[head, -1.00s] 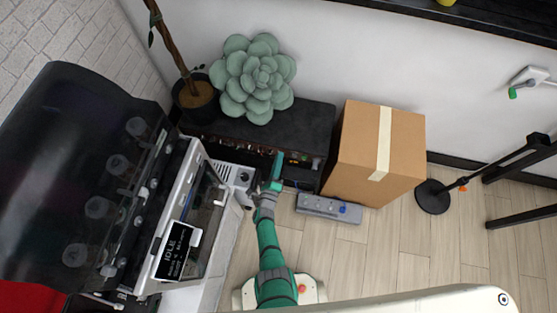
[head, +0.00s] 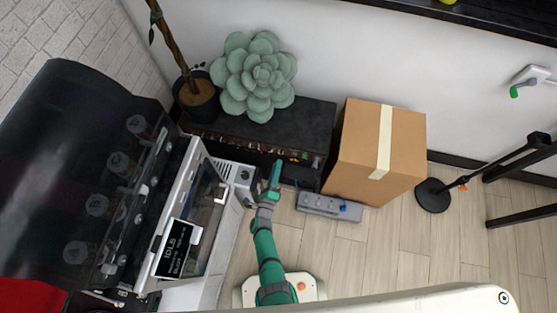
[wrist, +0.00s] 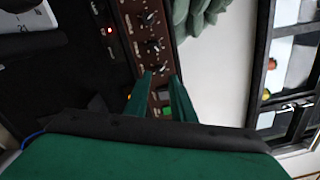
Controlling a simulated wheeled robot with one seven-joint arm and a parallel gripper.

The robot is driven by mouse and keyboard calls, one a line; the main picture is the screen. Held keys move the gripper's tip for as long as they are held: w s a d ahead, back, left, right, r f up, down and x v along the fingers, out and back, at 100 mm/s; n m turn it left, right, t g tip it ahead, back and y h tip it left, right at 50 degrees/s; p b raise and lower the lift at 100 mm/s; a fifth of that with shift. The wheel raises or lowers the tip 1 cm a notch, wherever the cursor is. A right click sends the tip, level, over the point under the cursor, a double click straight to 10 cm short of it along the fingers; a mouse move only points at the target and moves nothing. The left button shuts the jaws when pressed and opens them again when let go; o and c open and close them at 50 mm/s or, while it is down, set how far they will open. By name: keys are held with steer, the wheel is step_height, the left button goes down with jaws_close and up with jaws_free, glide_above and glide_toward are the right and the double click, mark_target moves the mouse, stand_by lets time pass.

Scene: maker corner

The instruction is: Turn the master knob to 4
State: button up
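The amplifier (head: 290,118) is a black box by the wall, and its brown control panel faces my arm. In the wrist view the brown panel (wrist: 133,32) carries a row of dark knobs with pale markings. One knob (wrist: 157,70) appears between the tips of my gripper's fingers. Other knobs (wrist: 153,45) are farther up the row. The labels are too small to tell which is the master knob or where it points. My gripper (wrist: 162,75) is open, its two green fingers apart; contact with a knob cannot be told. In the head view my gripper (head: 277,165) is in front of the panel.
A succulent (head: 255,77) and a potted trunk (head: 195,97) are on or beside the amplifier. A cardboard box (head: 365,150) stands close on its right. A grey power strip (head: 330,206) lies on the floor before the box. A large machine (head: 180,215) with a dark lid fills the left.

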steer(key=v, duration=0.6)
steer(key=shift+s, duration=0.1)
stand_by(0.4)
steer(key=s+a+r+n+y, duration=0.2)
steer(key=s+r+n+y, duration=0.3)
steer(key=s+r+n, duration=1.45)
steer(key=r, duration=0.3)
steer(key=s+r+n+g, duration=0.1)
steer(key=s+r+n, duration=0.2)
steer(key=r, duration=0.3)
steer(key=s+d+r+n+g+y, duration=0.1)
steer(key=s+r+n, duration=0.2)
steer(key=r, duration=0.4)
steer(key=shift+s, duration=0.35)
steer(key=shift+d+n, duration=0.1)
steer(key=shift+n, duration=0.15)
